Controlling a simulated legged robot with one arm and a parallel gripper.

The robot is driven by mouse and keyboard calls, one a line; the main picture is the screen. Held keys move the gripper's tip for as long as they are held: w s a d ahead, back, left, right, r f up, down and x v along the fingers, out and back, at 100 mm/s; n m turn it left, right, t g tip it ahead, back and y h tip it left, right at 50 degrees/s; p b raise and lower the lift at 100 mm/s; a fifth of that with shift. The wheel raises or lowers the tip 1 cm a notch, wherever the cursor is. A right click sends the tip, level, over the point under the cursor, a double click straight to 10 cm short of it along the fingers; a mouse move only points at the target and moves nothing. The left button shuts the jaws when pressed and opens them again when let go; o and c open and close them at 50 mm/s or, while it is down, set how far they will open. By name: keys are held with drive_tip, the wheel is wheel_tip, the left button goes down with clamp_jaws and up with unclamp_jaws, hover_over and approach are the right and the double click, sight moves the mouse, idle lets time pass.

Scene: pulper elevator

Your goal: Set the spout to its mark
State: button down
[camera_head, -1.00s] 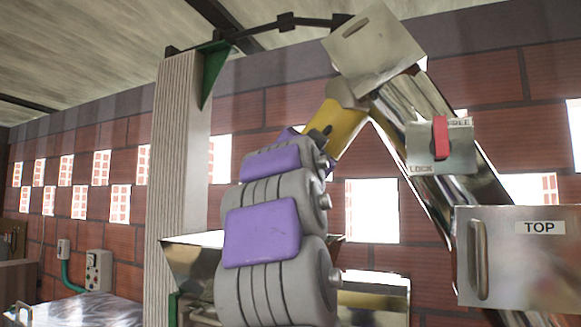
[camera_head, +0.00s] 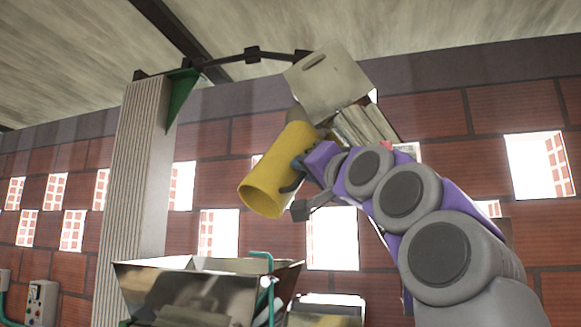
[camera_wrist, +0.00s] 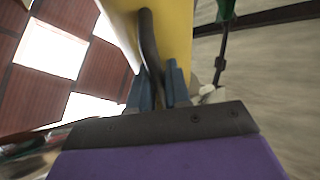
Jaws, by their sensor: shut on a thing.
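The yellow spout (camera_head: 268,180) is a tube hanging tilted below the metal box at the elevator head, its open end facing down and left. My gripper (camera_head: 292,172) is at its right side. In the wrist view my gripper (camera_wrist: 155,88) is shut on the dark curved handle (camera_wrist: 149,40) of the spout, with the yellow wall (camera_wrist: 170,25) just beyond. The metal head box (camera_head: 328,82) sits above the spout. I cannot make out a mark for the spout.
A metal hopper (camera_head: 185,290) with a green-blue pipe (camera_head: 262,262) stands below the spout. A ribbed pale column (camera_head: 125,200) rises at left. My arm covers most of the chute and the lock plate on the right; only a red bit (camera_head: 386,146) shows.

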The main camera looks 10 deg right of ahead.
drive_tip(key=d+y, duration=0.1)
drive_tip(key=n+g+y+p, duration=0.1)
drive_tip(key=d+n+y, duration=0.1)
drive_tip(key=shift+s+d+y+p, duration=0.25)
drive_tip(key=shift+d+y+p, duration=0.05)
drive_tip(key=shift+p, duration=0.1)
drive_tip(key=c, duration=1.5)
unclamp_jaws()
drive_tip(key=shift+c, duration=0.2)
drive_tip(key=o, duration=0.4)
drive_tip(key=shift+w+d, duration=0.15)
drive_tip(key=shift+d, duration=0.05)
drive_tip(key=shift+s+f+g, duration=0.1)
drive_tip(key=shift+s+g, duration=0.15)
drive_tip(key=shift+g, duration=0.05)
